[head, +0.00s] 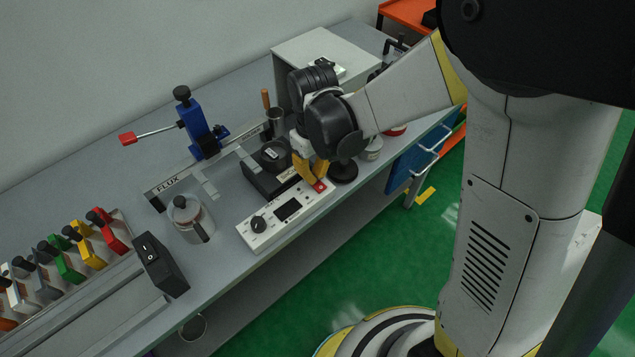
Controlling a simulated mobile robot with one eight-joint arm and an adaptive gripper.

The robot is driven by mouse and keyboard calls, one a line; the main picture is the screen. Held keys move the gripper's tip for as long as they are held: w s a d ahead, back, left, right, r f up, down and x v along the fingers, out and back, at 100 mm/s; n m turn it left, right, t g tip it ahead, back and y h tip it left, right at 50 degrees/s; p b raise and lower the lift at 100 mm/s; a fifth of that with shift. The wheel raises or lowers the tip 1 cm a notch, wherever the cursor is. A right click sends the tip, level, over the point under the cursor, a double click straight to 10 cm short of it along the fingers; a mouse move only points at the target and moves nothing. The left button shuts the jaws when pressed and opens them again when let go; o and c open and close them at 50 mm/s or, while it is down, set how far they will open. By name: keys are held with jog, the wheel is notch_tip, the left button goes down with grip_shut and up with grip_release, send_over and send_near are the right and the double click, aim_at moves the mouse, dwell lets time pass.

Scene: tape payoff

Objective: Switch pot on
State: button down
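A white control panel (288,213) lies along the front of the bench, with a black knob (258,224), a dark display and a red switch (319,186) at its right end. Just behind it stands a black unit with a round top (272,157), which may be the pot. My gripper (315,182) points down at the panel's right end, its yellow fingers converging next to the red switch. The fingertips look together with nothing between them. I cannot tell whether they touch the switch. No lit indicator is clear to see.
A blue clamp (201,130) with a red-tipped lever is behind. Several coloured clips (103,226) line the far left. A grey box (318,50) stands at the back. Green floor is clear in front.

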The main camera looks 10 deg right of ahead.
jog(key=shift+f+b, duration=0.5)
jog(key=shift+f, duration=0.15)
jog(key=shift+r, duration=0.1)
jog(key=shift+r+p, duration=2.6)
jog(key=shift+r, duration=0.85)
jog(key=shift+d+r, duration=0.15)
jog(key=shift+r, duration=0.1)
jog(key=s+d+r+m+t+b, duration=0.3)
jog(key=s+d+r+m+t, duration=0.3)
jog(key=s+d+r, duration=0.4)
jog(key=d+r+t, duration=0.1)
jog(key=d, duration=0.2)
jog(key=shift+s+r+m, duration=0.2)
jog(key=shift+s+m, duration=0.2)
